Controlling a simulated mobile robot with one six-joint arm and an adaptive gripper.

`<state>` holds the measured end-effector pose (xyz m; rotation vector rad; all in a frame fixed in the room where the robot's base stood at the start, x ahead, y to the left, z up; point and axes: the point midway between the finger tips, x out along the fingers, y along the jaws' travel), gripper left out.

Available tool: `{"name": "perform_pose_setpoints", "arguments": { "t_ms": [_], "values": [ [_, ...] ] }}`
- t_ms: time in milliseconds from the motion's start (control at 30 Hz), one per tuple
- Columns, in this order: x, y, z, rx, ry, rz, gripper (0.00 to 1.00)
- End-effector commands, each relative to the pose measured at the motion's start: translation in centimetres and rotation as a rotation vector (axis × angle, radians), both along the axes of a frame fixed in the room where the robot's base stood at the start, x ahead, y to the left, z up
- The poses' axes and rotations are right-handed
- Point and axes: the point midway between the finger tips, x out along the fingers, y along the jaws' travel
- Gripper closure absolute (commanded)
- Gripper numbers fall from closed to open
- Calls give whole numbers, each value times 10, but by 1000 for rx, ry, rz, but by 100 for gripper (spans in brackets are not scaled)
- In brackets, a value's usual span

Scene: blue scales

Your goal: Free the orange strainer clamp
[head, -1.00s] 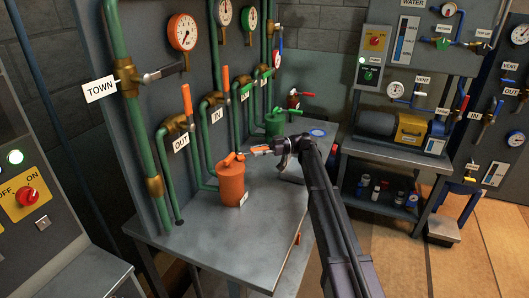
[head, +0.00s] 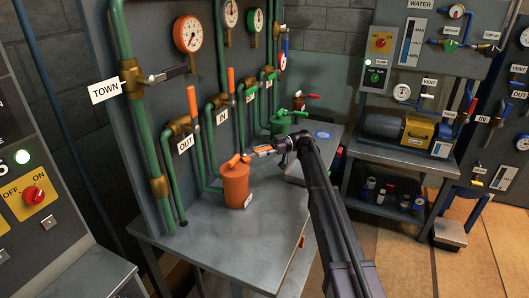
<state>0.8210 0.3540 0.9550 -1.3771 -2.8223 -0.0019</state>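The orange strainer (head: 235,187) stands upright on the grey bench, with a small tag at its lower right. Its orange clamp (head: 236,160) lies across the lid. My gripper (head: 266,150) reaches in from the right at lid height, just right of the clamp. An orange and pale piece shows at its tip; I cannot tell whether this is part of the clamp or of my gripper. The fingers are too small to show whether they are open or shut, or whether they touch the clamp.
Green pipes with orange-handled valves (head: 188,105) rise behind the strainer, labelled OUT and IN. A green strainer (head: 281,122) stands farther back. The bench top (head: 215,240) is clear in front. A second bench with a yellow and grey machine (head: 417,131) stands at the right.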

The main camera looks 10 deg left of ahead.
Motion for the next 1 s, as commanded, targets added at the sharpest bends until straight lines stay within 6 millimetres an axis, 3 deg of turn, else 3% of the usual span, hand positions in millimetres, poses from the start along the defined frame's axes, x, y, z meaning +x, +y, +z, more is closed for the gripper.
{"name": "perform_pose_setpoints", "arguments": {
  "t_ms": [33,67,333,367,500,600,1000],
  "values": [
    [-1,1,0,0,0,1,39],
    [-1,0,0,0,0,1,31],
    [-1,-1,0,0,0,1,31],
    [-1,-1,0,0,0,1,34],
    [-1,-1,1,0,0,0,76],
    [-1,-1,5,-1,1,-1,100],
    [-1,-1,37,-4,10,-11,100]
  ]
}}
